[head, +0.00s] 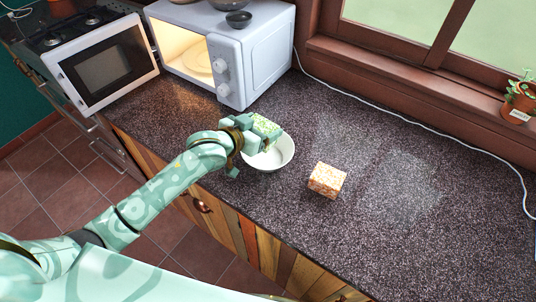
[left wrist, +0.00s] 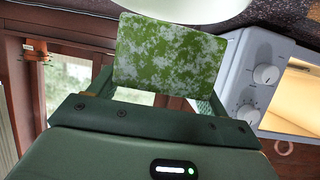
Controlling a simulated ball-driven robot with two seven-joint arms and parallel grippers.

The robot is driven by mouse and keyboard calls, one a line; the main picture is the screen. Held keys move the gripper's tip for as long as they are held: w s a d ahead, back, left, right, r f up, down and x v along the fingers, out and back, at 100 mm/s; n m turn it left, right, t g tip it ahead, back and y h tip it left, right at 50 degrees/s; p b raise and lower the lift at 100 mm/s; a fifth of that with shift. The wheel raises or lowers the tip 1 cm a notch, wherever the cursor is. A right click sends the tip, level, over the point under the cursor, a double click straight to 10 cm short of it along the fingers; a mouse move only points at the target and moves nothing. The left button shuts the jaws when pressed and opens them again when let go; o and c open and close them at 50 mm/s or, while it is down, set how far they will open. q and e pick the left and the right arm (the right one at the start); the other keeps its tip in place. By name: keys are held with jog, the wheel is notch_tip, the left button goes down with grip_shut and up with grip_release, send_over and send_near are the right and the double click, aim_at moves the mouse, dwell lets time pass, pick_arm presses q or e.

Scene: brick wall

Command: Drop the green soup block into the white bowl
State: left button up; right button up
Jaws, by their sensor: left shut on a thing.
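The green soup block (head: 266,125) is green with white specks. My left gripper (head: 262,133) is shut on it and holds it above the far left part of the white bowl (head: 283,158). The bowl stands on the dark speckled counter, partly hidden by my gripper. In the left wrist view the green soup block (left wrist: 168,58) fills the space in front of the jaws, and part of the white bowl (left wrist: 190,8) shows beyond it at the top. My right gripper is not in view.
An orange and white block (head: 327,180) sits on the counter (head: 390,215) to the right of the bowl. A white microwave (head: 250,65) with its door (head: 108,65) open stands behind left. A white cable and a potted plant (head: 521,98) are along the window. The right counter is mostly clear.

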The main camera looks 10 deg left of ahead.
pick_arm(q)
jog(key=o, duration=1.2)
jog(key=p+v, duration=0.3)
jog(key=v, duration=1.3)
jog(key=shift+s+a+r, duration=0.1)
jog(key=shift+s, duration=0.05)
